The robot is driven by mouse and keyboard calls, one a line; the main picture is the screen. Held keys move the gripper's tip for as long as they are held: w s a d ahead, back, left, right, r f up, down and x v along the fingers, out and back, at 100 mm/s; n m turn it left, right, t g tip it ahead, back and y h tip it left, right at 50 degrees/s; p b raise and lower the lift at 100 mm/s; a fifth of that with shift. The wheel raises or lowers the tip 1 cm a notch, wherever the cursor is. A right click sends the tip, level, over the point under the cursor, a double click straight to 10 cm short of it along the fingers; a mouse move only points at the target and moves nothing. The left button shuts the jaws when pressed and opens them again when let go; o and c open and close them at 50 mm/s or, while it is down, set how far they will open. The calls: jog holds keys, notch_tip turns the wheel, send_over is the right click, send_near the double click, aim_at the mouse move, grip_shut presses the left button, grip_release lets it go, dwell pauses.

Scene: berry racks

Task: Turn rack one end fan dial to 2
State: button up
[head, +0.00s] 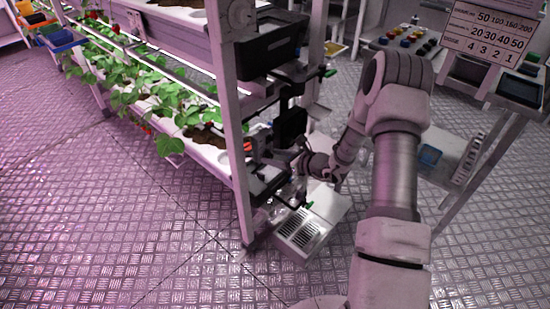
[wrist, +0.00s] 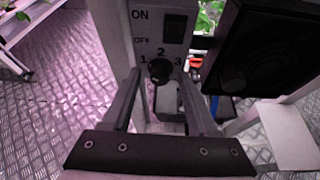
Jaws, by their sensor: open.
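The fan dial (wrist: 159,72) is a small dark round knob on a pale panel (wrist: 144,45) in the wrist view. The numbers 1, 2 and 3 are printed around its top, with 2 straight above it. I cannot tell which number its pointer faces. My gripper (wrist: 161,80) is open, with one finger on each side of the dial, and I see no contact. In the head view my gripper (head: 283,172) is low at the rack's end post (head: 230,120), and the dial is hidden there.
A dark fan-like box (wrist: 270,55) is to the right. In the head view a grey vented box (head: 300,232) stands on the floor below my gripper. Plants (head: 165,105) line the rack; the left floor is clear.

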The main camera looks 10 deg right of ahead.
grip_shut()
dwell(0.5)
jog(key=shift+w+d+r+m+g+y+p, duration=0.15)
jog(key=shift+m+y+p, duration=0.1)
jog(key=shift+m+p, duration=0.3)
jog(key=shift+s+d+f+m+g+y+p, duration=0.15)
jog(key=shift+m+y+p, duration=0.15)
jog(key=shift+p, duration=0.3)
jog(key=shift+w+m+g+y+p, duration=0.15)
jog(key=shift+m+g+y+p, duration=0.15)
jog(key=shift+m+y+p, duration=0.45)
jog(key=m, duration=0.1)
jog(key=m+y, duration=0.1)
jog(key=m, duration=0.1)
jog(key=shift+f, duration=0.25)
jog(key=shift+w+d+f+m+g+y+b, duration=0.1)
jog(key=shift+m+g+y+b, duration=0.2)
jog(key=shift+m+y, duration=0.55)
jog(key=shift+m, duration=0.35)
